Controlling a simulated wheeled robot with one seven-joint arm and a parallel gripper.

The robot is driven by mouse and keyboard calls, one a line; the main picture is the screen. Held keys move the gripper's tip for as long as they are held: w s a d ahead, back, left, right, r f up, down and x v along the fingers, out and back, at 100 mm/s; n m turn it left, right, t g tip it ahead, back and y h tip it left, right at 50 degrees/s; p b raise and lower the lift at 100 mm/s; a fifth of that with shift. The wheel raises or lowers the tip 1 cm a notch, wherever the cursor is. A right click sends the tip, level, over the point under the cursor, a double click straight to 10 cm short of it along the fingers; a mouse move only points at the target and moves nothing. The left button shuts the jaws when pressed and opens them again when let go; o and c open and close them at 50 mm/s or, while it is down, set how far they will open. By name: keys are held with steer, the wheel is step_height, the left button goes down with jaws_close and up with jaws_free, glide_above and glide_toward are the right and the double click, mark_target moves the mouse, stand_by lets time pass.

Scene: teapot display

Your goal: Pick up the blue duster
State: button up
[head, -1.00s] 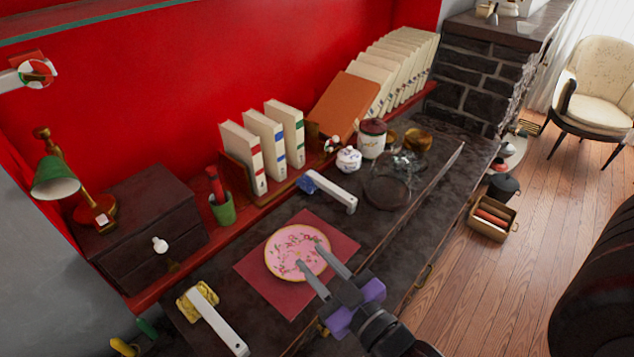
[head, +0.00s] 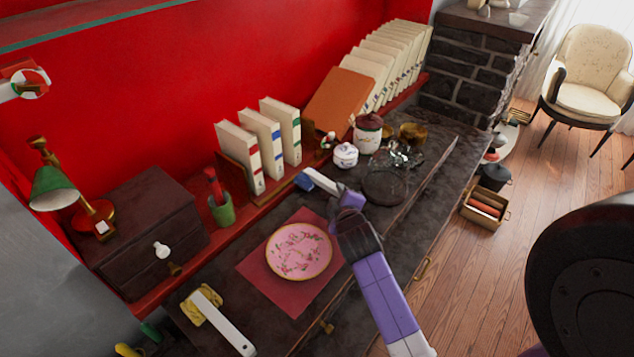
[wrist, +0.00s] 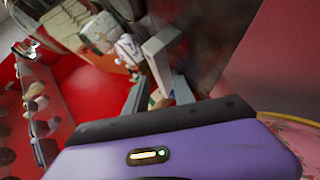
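The blue duster (head: 319,181) lies on the dark stone top, right of the upright books. Its blue head is at the left end of a white handle, and the handle's right end is hidden by my gripper. My gripper (head: 341,194) is at that right end in the head view, with its fingers mostly hidden behind its purple body. In the wrist view my gripper (wrist: 148,76) shows two grey fingers apart. I cannot make out the duster there or tell whether the fingers touch it.
A pink plate (head: 299,251) on a red mat (head: 262,271) lies left of my arm. A yellow duster (head: 222,322) is at the front left.

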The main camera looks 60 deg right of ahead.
mark_target(333, 190)
steer(key=shift+w+p+x, duration=0.25)
steer(key=shift+p+x, duration=0.25)
steer(key=shift+x, duration=2.35)
steer(key=shift+a, duration=0.15)
jaws_close()
